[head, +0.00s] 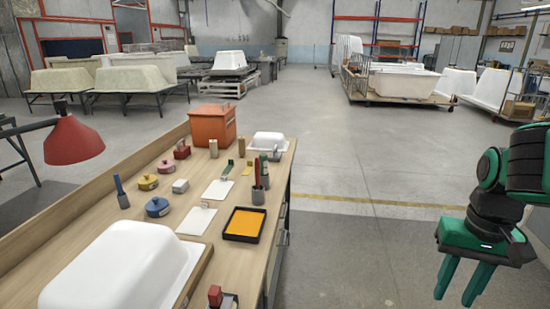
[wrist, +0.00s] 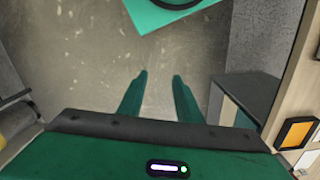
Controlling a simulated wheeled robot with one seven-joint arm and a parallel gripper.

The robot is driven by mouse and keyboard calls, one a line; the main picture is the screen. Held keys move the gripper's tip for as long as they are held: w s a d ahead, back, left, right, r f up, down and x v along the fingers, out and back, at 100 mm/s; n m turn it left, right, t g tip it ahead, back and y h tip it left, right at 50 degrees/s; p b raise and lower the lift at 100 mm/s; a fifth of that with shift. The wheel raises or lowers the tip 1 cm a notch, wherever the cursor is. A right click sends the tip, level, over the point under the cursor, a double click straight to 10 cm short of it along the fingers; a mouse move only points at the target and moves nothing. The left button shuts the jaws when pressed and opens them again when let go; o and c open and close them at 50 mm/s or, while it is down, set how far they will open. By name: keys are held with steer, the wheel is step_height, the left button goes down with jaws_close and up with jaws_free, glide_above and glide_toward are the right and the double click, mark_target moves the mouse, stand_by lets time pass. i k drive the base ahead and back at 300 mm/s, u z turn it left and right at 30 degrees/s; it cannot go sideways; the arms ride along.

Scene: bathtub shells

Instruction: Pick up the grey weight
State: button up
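I cannot make out the grey weight for certain among the small items on the wooden workbench (head: 100,215). A small greyish upright piece (head: 276,153) stands by the white tub shell at the bench's far end, but it is too small to identify. My gripper (head: 460,284) hangs to the right of the bench, over the floor, with its two green fingers apart and pointing down. In the wrist view my gripper (wrist: 158,80) is open, with only floor between the fingers.
The floor (head: 345,190) right of the bench is clear.

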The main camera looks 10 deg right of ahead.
mark_target(275, 156)
steer(key=z, duration=0.25)
steer(key=i, duration=0.45)
steer(key=z, duration=0.65)
steer(key=i, duration=1.15)
steer(key=u, duration=0.4)
steer(key=i, duration=0.7)
steer(key=u, duration=0.55)
